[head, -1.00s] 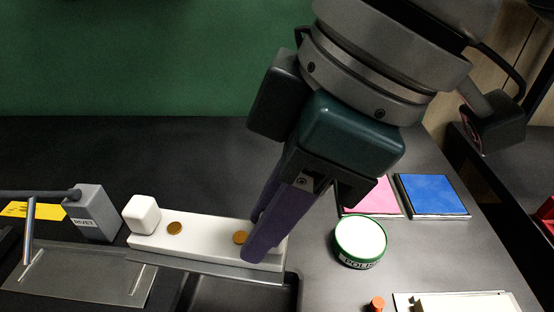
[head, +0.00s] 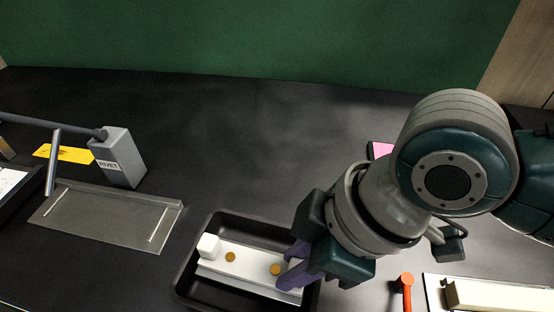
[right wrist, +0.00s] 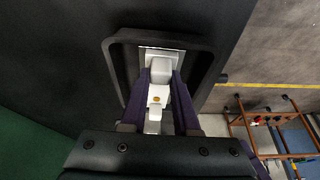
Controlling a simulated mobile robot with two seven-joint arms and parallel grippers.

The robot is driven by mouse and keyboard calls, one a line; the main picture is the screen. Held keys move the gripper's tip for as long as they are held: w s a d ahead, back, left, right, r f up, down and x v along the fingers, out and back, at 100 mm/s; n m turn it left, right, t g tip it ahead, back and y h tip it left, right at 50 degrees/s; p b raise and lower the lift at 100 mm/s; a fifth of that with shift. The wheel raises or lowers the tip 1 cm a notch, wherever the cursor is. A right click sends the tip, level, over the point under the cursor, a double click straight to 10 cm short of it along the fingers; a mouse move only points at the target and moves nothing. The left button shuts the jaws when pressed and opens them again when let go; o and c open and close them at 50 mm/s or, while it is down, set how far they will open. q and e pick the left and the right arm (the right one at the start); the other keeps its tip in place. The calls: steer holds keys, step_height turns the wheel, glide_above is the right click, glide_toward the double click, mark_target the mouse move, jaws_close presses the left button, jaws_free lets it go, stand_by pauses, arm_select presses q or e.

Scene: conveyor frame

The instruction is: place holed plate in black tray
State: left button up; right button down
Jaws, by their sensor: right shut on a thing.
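The held piece is a white bar (head: 240,262) with a white block at its left end and two brass-coloured round spots. A thin grey plate (head: 222,277) shows along its front edge. My right gripper (head: 291,271) is shut on the right end of this piece. The piece is inside the outline of the black tray (head: 187,262); I cannot tell whether it touches the floor. The right wrist view shows the purple fingers on both sides of the white bar (right wrist: 154,116), within the tray rim (right wrist: 119,62). Separate holes cannot be made out. My left gripper is not in view.
A grey block labelled RIVET (head: 118,160) stands at the left behind a flat metal plate (head: 105,222). A yellow label (head: 64,153) lies nearby. An orange-red handled object (head: 405,285) and a cream bar (head: 505,297) are at the right.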

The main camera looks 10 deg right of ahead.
steer(key=shift+f, duration=0.9)
steer(key=shift+f, duration=0.2)
steer(key=c, duration=0.7)
jaws_free()
steer(key=shift+o, duration=0.2)
